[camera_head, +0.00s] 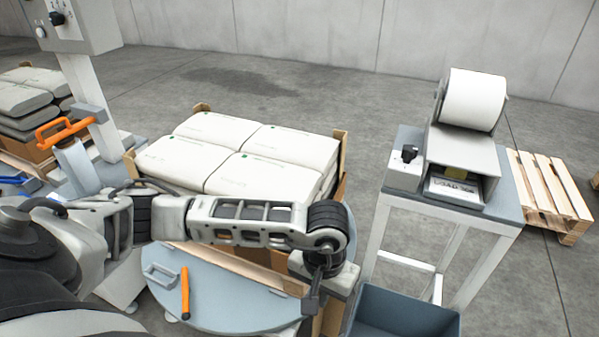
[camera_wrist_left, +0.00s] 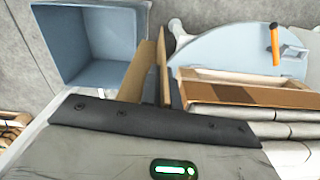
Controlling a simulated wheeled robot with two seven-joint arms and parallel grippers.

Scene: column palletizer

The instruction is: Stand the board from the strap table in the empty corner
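A brown corner board (camera_head: 333,314) stands at the near right corner of the bag stack (camera_head: 215,150), just below my left gripper (camera_head: 314,292). In the left wrist view the upright board (camera_wrist_left: 140,72) shows as two tan faces meeting at an angle, running behind the gripper body. The fingers are mostly hidden, so I cannot tell whether they grip it. Other boards stand at the far left (camera_head: 202,107), left (camera_head: 130,162) and far right (camera_head: 342,150) corners. My right gripper is not in view.
The stack rests on a round grey-blue turntable (camera_head: 215,300) with an orange-handled lever (camera_head: 185,292). A blue bin (camera_head: 400,315) stands close to the right of my gripper. A label printer table (camera_head: 450,205) is behind it. A post with an orange handle is at left.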

